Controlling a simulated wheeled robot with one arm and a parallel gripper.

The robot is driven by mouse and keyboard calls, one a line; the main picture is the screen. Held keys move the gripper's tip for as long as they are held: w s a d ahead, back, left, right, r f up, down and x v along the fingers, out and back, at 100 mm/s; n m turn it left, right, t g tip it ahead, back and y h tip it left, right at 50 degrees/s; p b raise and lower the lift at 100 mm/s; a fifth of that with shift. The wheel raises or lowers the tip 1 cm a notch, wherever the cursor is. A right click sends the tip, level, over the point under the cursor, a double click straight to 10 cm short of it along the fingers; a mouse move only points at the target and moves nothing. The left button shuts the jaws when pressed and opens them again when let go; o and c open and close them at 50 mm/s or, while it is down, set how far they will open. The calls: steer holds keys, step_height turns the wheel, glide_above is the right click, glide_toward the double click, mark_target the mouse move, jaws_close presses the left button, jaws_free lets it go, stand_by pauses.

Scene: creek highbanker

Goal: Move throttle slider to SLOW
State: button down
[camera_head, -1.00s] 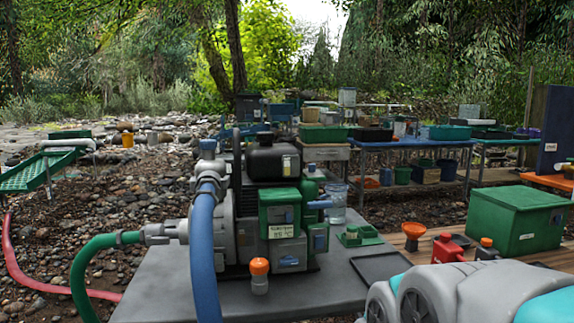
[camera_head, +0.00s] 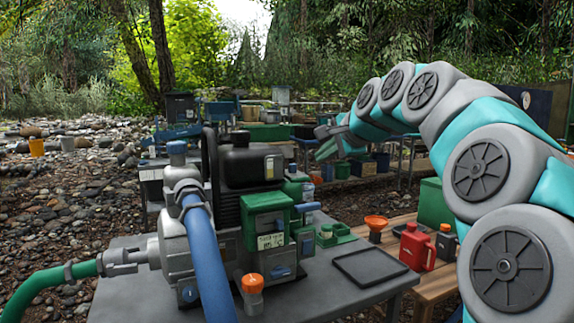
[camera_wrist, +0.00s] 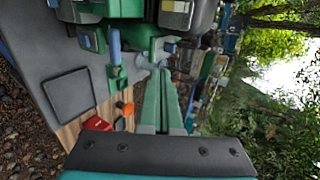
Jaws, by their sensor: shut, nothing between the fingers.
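The engine pump (camera_head: 245,165) stands on a grey table, with a green housing (camera_head: 264,205) on its side carrying a small label too blurred to read. A blue lever (camera_head: 307,207) sticks out to the right, and blue pieces sit on the housing and below it. I cannot tell which of these is the throttle slider. The blue lever also shows in the wrist view (camera_wrist: 113,45). My gripper (camera_head: 325,142) is raised to the right of the engine, apart from it. In the wrist view its green fingers (camera_wrist: 163,75) are together and empty, pointing toward the engine.
A black tray (camera_head: 370,266) lies on the table's right part. A wooden bench beside it holds an orange funnel (camera_head: 376,224), a red can (camera_head: 417,248) and a green box (camera_head: 433,203). A blue hose (camera_head: 208,260) rises in front of the pump.

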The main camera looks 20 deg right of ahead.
steer(key=p, duration=0.1)
glide_toward(293, 168)
steer(key=x, duration=0.5)
steer(key=shift+s+f, duration=0.1)
steer(key=shift+f, duration=0.35)
steer(key=shift+w, duration=0.65)
steer(key=shift+w+r+p, duration=0.15)
steer(key=shift+w+p, duration=0.9)
steer(key=shift+w, duration=1.05)
steer(key=shift+s, duration=0.4)
steer(key=s, duration=0.4)
steer(key=shift+r+b, duration=0.1)
steer(key=shift+b, duration=0.2)
steer(key=v, duration=0.9)
steer(key=shift+b, duration=0.4)
